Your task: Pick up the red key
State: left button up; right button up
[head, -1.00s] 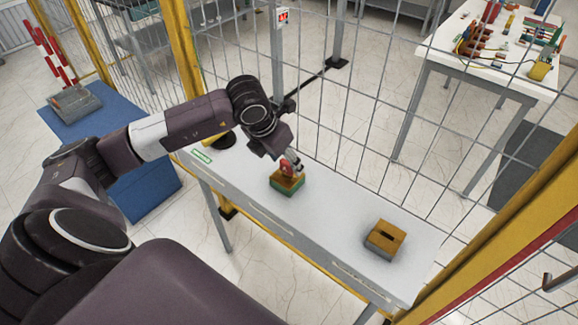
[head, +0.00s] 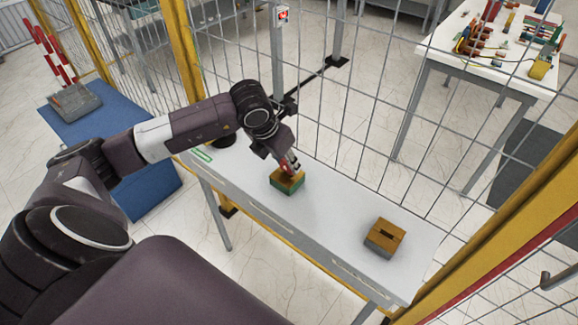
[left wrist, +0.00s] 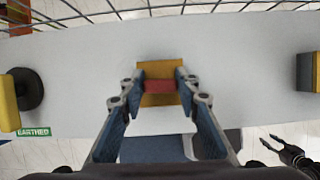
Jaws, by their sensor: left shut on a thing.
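The red key (head: 284,167) is at the top of a block with a yellow-brown top and green base (head: 288,184) on the white table. My left gripper (head: 291,166) reaches down from the left arm over this block, its fingers on the key. In the left wrist view the key (left wrist: 160,86) shows as a red bar between the two fingertips (left wrist: 160,88), with the block's yellow top (left wrist: 159,71) below it. I cannot tell whether the key is clear of the block. My right gripper (left wrist: 276,146) appears at the lower right there, fingers apart, away from the table.
A second yellow-brown block with a dark slot (head: 385,238) stands at the table's right end. A wire mesh fence (head: 350,120) runs along the table's back edge. A green EARTHED label (left wrist: 33,132) lies on the left side. The table between the blocks is clear.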

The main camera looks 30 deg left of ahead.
pick_arm(q)
jog(key=shift+r, duration=0.2)
notch_tip(320, 180, up, 24)
dwell(0.7)
jog(key=shift+f, duration=0.1)
